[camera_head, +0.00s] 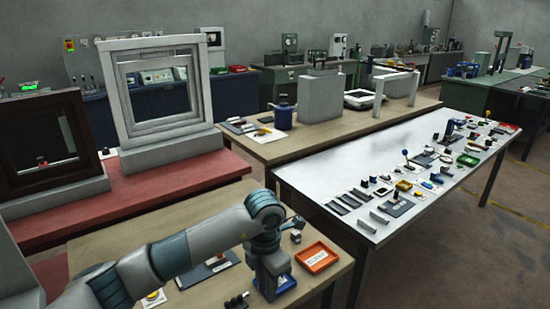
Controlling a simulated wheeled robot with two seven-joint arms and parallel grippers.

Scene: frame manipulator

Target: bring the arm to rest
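My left arm comes in from the lower left over the near wooden table. Its grey and teal links bend down at the wrist, and my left gripper (270,272) is at the low end, just left of an orange tray (316,257). Blue parts show around that end, and I cannot tell where the gripper stops and a blue object on the table begins. The fingers cannot be made out, so neither their opening nor any hold is clear. My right gripper is not in view.
The near wooden table (338,270) carries small items beside the arm. A white table (330,172) with many small tools stands to the right. A white frame (205,85) and a dark frame (85,130) stand at the left. Floor is open at right (480,240).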

